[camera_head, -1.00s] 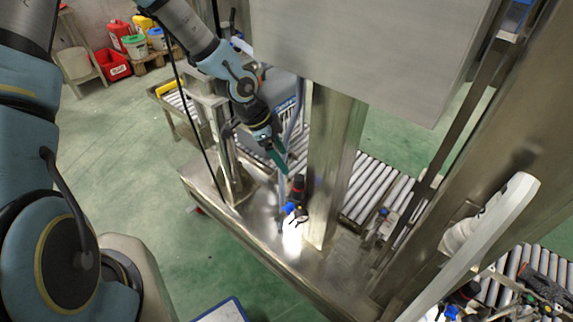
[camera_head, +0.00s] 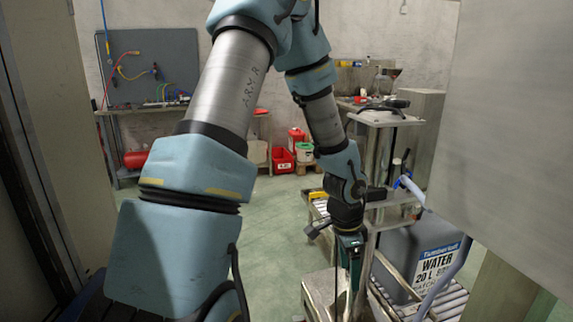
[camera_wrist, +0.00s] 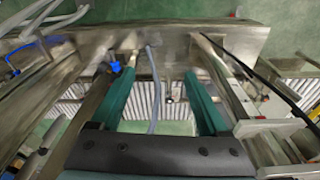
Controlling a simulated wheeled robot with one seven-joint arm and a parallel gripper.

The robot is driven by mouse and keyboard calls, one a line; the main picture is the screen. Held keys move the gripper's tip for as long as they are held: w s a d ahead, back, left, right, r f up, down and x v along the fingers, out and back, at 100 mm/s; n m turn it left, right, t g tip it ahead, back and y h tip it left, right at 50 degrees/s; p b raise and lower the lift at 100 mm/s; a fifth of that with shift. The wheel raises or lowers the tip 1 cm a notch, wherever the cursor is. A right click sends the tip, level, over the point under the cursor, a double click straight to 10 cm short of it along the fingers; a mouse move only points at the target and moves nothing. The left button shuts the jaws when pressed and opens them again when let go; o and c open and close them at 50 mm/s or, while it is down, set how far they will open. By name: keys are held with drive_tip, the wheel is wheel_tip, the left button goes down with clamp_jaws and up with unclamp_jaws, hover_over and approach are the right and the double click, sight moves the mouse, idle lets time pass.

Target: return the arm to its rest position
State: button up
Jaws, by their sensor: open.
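My arm runs from the lower left of the head view up over the top and down again to my gripper (camera_head: 352,282), which points downward right of the middle. In the wrist view my gripper (camera_wrist: 160,74) has its two teal fingers spread wide, with nothing held between them. A grey-blue hose (camera_wrist: 155,90) shows in the gap between the fingers, below or beyond them; I cannot tell how far off. A steel frame and ledge (camera_wrist: 175,45) lie beyond the fingertips.
A large grey panel (camera_head: 510,140) blocks the right side. Green floor (camera_head: 275,215) is clear left of the gripper.

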drive_tip(key=a+r+n, duration=0.4)
drive_tip(key=a+n, duration=0.1)
drive_tip(key=a, duration=0.2)
drive_tip(key=s+a+r+n+t+y, duration=0.1)
drive_tip(key=a+r+n, duration=0.3)
drive_tip(key=a, duration=0.4)
drive_tip(key=s+a+r+n, duration=0.1)
drive_tip(key=a+r+n, duration=0.3)
drive_tip(key=a+n, duration=0.2)
drive_tip(key=shift+a+r+n+t, duration=0.2)
drive_tip(key=shift+a+n+t, duration=0.1)
drive_tip(key=shift+a, duration=0.4)
